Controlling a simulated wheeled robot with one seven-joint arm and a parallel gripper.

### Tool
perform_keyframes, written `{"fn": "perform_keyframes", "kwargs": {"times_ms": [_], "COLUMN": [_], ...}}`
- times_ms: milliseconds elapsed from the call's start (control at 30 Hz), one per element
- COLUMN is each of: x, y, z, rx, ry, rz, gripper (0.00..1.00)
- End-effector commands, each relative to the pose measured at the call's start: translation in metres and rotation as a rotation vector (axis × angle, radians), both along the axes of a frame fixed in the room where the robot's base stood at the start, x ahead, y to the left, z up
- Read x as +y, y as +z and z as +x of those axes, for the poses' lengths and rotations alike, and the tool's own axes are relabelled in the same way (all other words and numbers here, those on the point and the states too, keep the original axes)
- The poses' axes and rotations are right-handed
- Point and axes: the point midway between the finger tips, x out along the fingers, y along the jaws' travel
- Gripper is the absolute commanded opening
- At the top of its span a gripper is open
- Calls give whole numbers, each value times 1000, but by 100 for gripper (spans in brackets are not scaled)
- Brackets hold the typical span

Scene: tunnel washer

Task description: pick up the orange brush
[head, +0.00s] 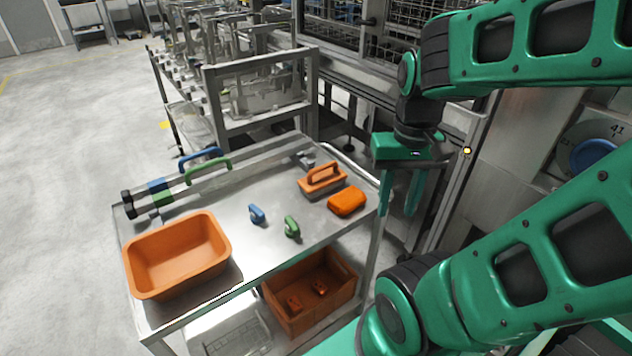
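The orange brush (322,180) lies near the far right corner of the metal cart top. It has an arched orange handle over an orange body with a greyish underside. My gripper (398,207) hangs to the right of the brush, by the cart's right edge, with its fingers pointing down. The fingers are apart with nothing visible between them. The gripper is not touching the brush.
An orange block (347,202) lies just in front of the brush. An orange tub (177,254), a small blue item (257,214) and a green one (292,228) stand on the cart top (235,235). Blue and green handled tools lie at its back left. A rack stands behind.

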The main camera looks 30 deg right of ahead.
Motion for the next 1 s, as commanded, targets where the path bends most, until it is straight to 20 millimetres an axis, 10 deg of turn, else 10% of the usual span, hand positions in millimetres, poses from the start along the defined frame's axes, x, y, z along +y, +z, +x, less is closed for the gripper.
{"fn": "perform_keyframes", "kwargs": {"times_ms": [367,800,1000], "x": [5,-26,-27], "y": [12,30,28], "z": [14,197,243], "rx": [-30,-159,-185], "ry": [-96,-798,-977], "rz": [-8,31,70], "gripper": [34,34,34]}}
